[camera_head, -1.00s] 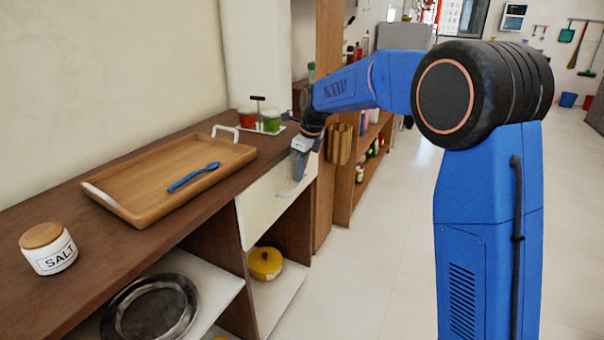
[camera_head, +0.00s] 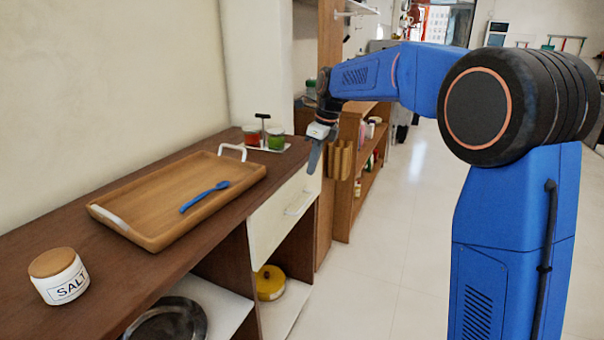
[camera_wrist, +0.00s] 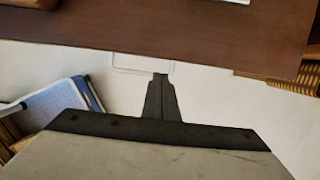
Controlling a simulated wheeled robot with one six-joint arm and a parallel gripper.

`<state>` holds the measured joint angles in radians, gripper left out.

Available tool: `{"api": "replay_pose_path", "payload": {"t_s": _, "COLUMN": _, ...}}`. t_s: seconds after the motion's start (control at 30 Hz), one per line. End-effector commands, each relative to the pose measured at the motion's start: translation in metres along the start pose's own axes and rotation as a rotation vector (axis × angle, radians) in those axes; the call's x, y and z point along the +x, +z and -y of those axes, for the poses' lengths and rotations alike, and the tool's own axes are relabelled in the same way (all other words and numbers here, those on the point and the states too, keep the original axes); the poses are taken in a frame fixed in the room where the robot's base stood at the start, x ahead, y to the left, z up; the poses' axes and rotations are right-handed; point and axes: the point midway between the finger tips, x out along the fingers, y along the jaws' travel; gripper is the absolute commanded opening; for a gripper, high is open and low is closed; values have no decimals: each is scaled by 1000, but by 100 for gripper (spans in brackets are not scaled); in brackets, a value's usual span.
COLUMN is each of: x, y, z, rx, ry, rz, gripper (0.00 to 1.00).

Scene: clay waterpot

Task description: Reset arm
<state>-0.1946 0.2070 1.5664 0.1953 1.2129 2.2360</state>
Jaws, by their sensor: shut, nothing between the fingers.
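My gripper (camera_head: 314,158) is at the end of my blue arm, in front of the right end of the wooden counter (camera_head: 232,210). Its fingers point down, shut and empty, near the top of the cream drawer front (camera_head: 284,208). The drawer's handle (camera_head: 300,202) lies below and left of the fingertips, apart from them in the head view. In the wrist view the closed fingers (camera_wrist: 161,82) point toward the drawer handle (camera_wrist: 140,71), and the counter (camera_wrist: 170,30) edge runs across the top.
A wooden tray (camera_head: 150,234) with a blue spoon (camera_head: 204,196) lies on the counter. A salt jar (camera_head: 60,278) stands left, and a condiment rack (camera_head: 266,147) stands at the far end. A wooden shelf (camera_head: 350,205) stands beyond. The floor at right is clear.

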Motion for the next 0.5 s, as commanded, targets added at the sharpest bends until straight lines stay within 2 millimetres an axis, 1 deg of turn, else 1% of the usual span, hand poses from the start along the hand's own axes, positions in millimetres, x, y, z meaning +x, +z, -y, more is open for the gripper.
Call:
{"api": "replay_pose_path", "payload": {"t_s": 0.13, "x": -10, "y": -11, "z": -4, "rx": -34, "ry": -7, "rz": 0, "gripper": 0}}
{"api": "replay_pose_path", "payload": {"t_s": 0.23, "x": -20, "y": -26, "z": -14, "rx": -113, "ry": -21, "rz": -1, "gripper": 0}}
{"api": "replay_pose_path", "payload": {"t_s": 0.37, "x": -36, "y": -56, "z": -34, "rx": -268, "ry": -48, "rz": -5, "gripper": 0}}
{"api": "replay_pose_path", "payload": {"t_s": 0.5, "x": -51, "y": -90, "z": -57, "rx": -447, "ry": -77, "rz": -17, "gripper": 0}}
